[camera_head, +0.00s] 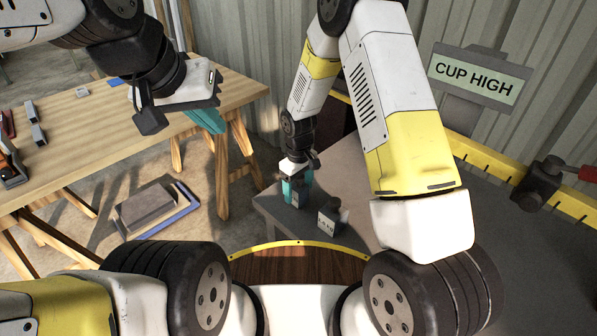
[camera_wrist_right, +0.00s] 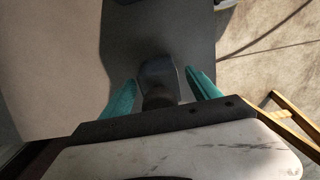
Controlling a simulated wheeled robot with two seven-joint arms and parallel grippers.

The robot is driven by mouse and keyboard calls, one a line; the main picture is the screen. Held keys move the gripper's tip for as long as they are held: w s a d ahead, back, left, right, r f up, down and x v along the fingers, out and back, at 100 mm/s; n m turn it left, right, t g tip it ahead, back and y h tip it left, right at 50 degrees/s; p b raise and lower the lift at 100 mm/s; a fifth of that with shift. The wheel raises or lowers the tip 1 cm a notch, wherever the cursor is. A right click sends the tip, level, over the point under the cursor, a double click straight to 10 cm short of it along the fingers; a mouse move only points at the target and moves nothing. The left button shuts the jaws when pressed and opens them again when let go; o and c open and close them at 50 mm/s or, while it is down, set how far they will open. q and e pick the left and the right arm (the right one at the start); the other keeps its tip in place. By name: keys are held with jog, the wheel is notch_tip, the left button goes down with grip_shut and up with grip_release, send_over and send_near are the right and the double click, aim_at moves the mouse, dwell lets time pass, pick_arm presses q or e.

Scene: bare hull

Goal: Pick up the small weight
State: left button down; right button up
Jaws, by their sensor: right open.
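A small dark weight (camera_wrist_right: 158,78) stands on the grey table, between the two teal fingers of my right gripper (camera_wrist_right: 160,98) in the right wrist view. The fingers are open, with one on either side of it and gaps visible. In the head view my right gripper (camera_head: 298,190) points down near the table's front left corner, and its fingers largely hide the small weight. A larger dark weight (camera_head: 332,219) with a pale label stands just right of it. My left gripper (camera_head: 206,120) hangs at the upper left, away from the weights; its finger opening is unclear.
A wooden workbench (camera_head: 100,130) with tools stands left. A grey block (camera_head: 145,206) and a blue item (camera_head: 178,216) lie on the floor.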

grip_shut()
dwell(0.3)
dwell(0.3)
